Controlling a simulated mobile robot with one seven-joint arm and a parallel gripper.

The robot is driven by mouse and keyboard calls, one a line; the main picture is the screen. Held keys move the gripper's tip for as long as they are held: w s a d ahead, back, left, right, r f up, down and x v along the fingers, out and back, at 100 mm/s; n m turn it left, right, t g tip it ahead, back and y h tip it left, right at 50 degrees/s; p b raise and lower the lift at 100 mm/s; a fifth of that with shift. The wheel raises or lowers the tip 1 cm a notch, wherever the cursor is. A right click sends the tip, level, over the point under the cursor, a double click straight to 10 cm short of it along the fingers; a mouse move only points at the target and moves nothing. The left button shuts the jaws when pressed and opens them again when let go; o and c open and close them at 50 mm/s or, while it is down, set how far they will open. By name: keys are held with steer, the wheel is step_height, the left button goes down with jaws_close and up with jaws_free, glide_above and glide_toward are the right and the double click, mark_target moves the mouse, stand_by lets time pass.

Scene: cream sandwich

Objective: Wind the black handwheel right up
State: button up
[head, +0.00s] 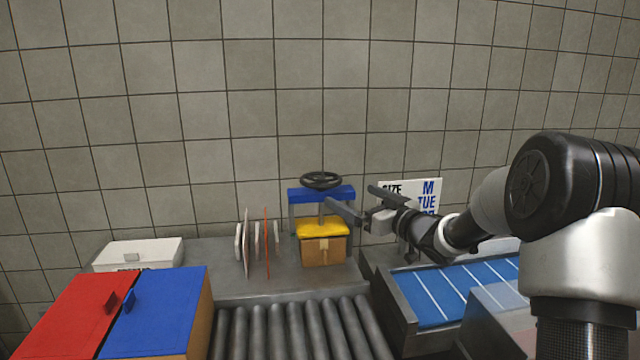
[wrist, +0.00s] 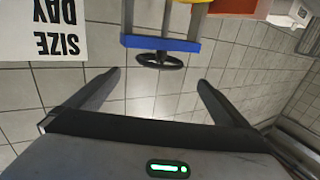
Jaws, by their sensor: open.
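The black handwheel (head: 320,180) sits on top of a blue crossbar (head: 300,195) on a grey frame at the back of the counter. A yellow plate (head: 318,229) is under the crossbar, on a tan box (head: 312,252). My gripper (head: 349,195) is open and empty, just right of the handwheel in the head view. In the wrist view the handwheel (wrist: 160,61) lies ahead, between the two spread fingers (wrist: 158,80) and apart from both. The wrist picture is upside down.
A white size-and-day sign (head: 428,192) stands behind my gripper. Thin upright panels (head: 266,240) stand left of the press. Rollers (head: 300,330), a blue belt (head: 430,300), red (head: 75,310) and blue (head: 160,305) lids and a white box (head: 140,252) lie nearby.

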mark_target(320, 177)
steer(key=x, duration=1.5)
steer(key=shift+w+a, duration=0.3)
steer(key=c, duration=0.7)
steer(key=r+p, duration=0.1)
steer(key=p, duration=0.2)
steer(key=shift+d+n+g+y, duration=0.1)
steer(key=shift+n+g+y, duration=0.2)
steer(key=shift+y, duration=0.1)
steer(key=shift+c, duration=0.2)
steer(key=n+g+y+p, duration=0.1)
steer(key=p, duration=0.4)
steer(key=shift+w+r+n+g+y, duration=0.1)
steer(key=shift+r+n+g+y, duration=0.05)
steer(key=shift+n+g+y, duration=0.2)
steer(key=shift+f+n+g+y+p, duration=0.45)
steer(key=shift+n+g+y+p, duration=0.15)
steer(key=shift+g+y, duration=0.25)
steer(key=shift+n+g+y, duration=0.3)
steer(key=shift+n+g, duration=0.25)
steer(key=shift+g, duration=0.15)
